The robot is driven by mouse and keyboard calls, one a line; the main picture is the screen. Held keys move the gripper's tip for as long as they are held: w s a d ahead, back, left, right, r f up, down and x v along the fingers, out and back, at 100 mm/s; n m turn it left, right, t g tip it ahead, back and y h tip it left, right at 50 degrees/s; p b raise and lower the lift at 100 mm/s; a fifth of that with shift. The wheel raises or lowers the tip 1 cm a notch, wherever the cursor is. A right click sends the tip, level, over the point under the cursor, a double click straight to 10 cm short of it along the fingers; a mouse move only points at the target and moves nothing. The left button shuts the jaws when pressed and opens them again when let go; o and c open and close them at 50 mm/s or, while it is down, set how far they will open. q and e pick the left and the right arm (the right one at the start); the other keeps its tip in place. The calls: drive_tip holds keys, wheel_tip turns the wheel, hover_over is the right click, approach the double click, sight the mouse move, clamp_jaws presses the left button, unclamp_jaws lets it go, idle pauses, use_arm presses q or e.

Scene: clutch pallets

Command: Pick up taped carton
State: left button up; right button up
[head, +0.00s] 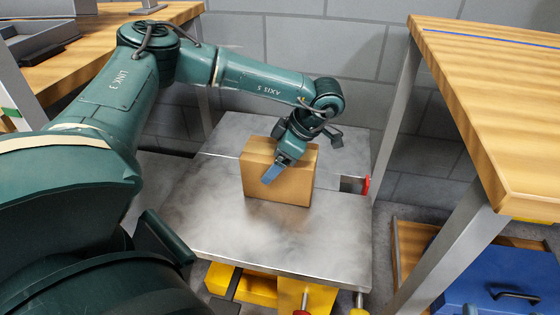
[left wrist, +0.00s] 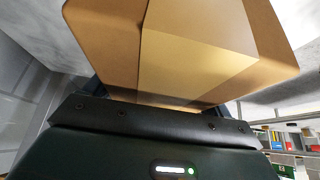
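The taped carton (head: 290,186) is a brown box standing upright on a metal platform (head: 215,225) in the head view. In the left wrist view the carton (left wrist: 110,45) fills the upper middle, very close, with a paler tape strip (left wrist: 190,65) across it. My left gripper (head: 272,171) reaches down over the carton's top, with one blue-grey finger in front of its near face. The other finger is hidden behind the carton. Whether the fingers press on it cannot be told. My right gripper is not in view.
Another wooden bench (head: 95,50) stands at upper left. A grey block wall (head: 285,50) is behind. The platform's near part is clear. A red knob (head: 366,186) sits at its right edge.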

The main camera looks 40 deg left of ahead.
use_arm(q)
drive_tip(key=c, duration=0.9)
drive_tip(key=shift+o, duration=0.2)
drive_tip(key=shift+r, duration=0.1)
